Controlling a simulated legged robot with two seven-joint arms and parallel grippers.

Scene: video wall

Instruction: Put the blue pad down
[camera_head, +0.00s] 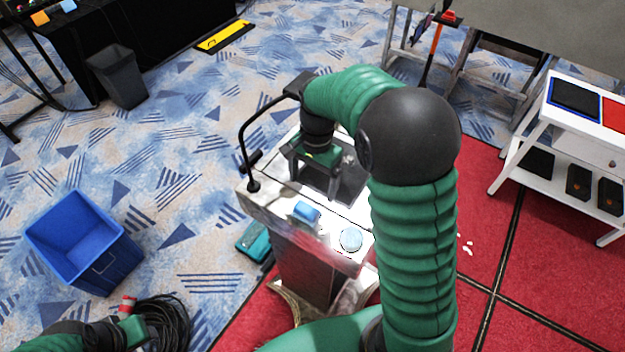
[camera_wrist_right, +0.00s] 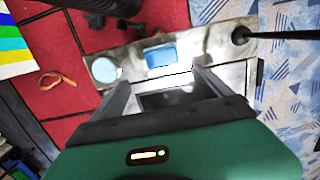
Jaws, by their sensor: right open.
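A small blue block-like pad (camera_head: 306,212) lies on the pale top of a stand (camera_head: 345,262). It also shows in the right wrist view (camera_wrist_right: 160,55), just beyond my fingertips. My right gripper (camera_head: 312,180) is open above the stand's top, behind the pad in the head view, with its fingers apart and nothing visible between them. In the right wrist view my right gripper (camera_wrist_right: 163,86) has a dark panel of the stand below it. My left gripper (camera_head: 130,330) is at the lower left edge, mostly cut off; its jaws cannot be made out.
A round pale-blue disc (camera_head: 350,239) sits on the stand beside the pad. A black bent rod (camera_head: 244,150) rises from the stand's left side. A blue bin (camera_head: 85,245) and coiled black cable (camera_head: 165,322) lie left. A white shelf (camera_head: 560,140) stands right.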

